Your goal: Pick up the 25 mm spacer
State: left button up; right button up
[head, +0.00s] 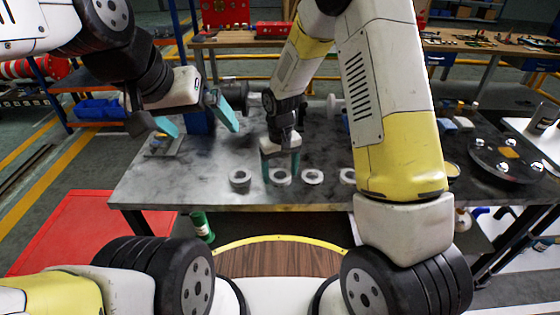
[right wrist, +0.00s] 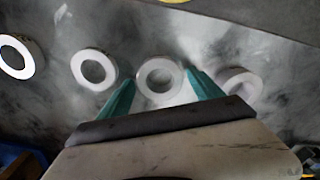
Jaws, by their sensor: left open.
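Several pale ring spacers lie in a row on the grey table; I cannot read any size, so I cannot tell which is the 25 mm one. In the head view they are a thicker-looking leftmost ring (head: 240,186), a second ring (head: 279,184), a third ring (head: 312,183) and a ring (head: 344,182) beside my right arm. My right gripper (head: 281,170) points down at the second ring. In the right wrist view its teal fingers (right wrist: 161,77) stand apart on either side of that ring (right wrist: 160,98), with small gaps. My left gripper (head: 197,120) is open and empty above the table's left part.
The table (head: 180,192) is bare around the row's front. In the right wrist view, neighbouring rings lie close on the left (right wrist: 79,70) and right (right wrist: 240,97). A dark round tray (head: 490,160) stands at the table's right. A red mat (head: 95,228) lies on the floor at left.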

jog(key=c, duration=1.3)
jog(key=shift+r, duration=0.1)
